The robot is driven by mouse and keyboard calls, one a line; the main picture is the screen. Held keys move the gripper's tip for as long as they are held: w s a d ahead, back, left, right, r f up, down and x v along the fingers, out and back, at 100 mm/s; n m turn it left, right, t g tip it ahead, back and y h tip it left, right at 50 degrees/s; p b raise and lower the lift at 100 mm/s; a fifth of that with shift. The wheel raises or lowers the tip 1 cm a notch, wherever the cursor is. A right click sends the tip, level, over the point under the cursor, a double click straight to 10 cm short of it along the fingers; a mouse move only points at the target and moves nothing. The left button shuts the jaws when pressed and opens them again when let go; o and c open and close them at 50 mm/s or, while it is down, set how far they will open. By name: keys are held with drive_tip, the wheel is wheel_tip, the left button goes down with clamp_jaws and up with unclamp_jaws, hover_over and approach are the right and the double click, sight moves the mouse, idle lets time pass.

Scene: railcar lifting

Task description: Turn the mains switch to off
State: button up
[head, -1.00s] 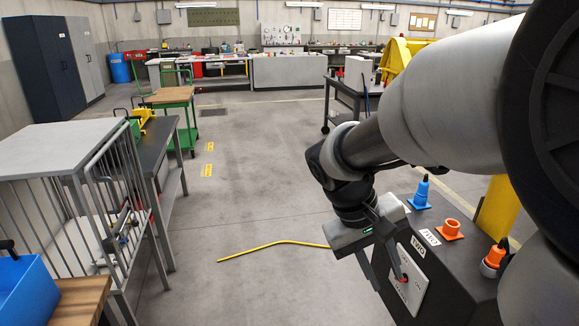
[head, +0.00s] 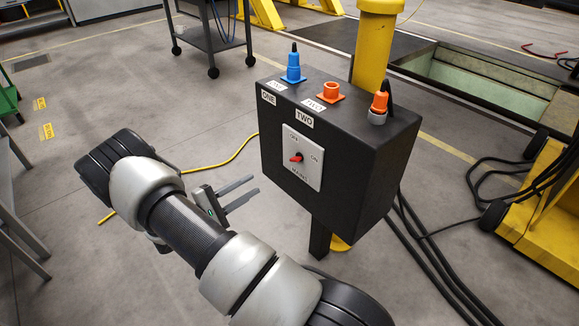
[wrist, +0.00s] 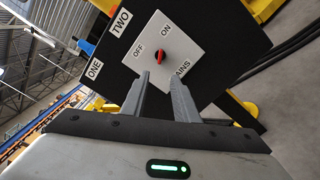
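The mains switch is a small red knob (head: 296,158) on a white plate (head: 312,174) marked OFF, ON and MAINS. The plate is on the front of a black box (head: 350,190). In the wrist view the red knob (wrist: 159,58) is just beyond the fingertips, roughly between their lines. It appears to point towards ON, but it is small. My gripper (head: 254,185) is open and empty, left of the plate in the head view and apart from it. Both fingers of my gripper (wrist: 160,80) show in the wrist view, with a clear gap between them.
A blue connector (head: 293,70), an orange socket (head: 331,92) and an orange plug (head: 379,104) stand on the box top. A yellow post (head: 377,40) rises behind. Black cables (head: 430,255) run right. Open floor lies left; a pit (head: 480,85) is behind.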

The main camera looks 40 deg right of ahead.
sight(292, 161)
drive_tip(key=d, duration=0.5)
drive_tip(key=w+d+b, duration=0.1)
drive_tip(key=d, duration=1)
drive_tip(key=shift+w+d, duration=0.15)
drive_tip(key=shift+d, duration=0.25)
clamp_jaws()
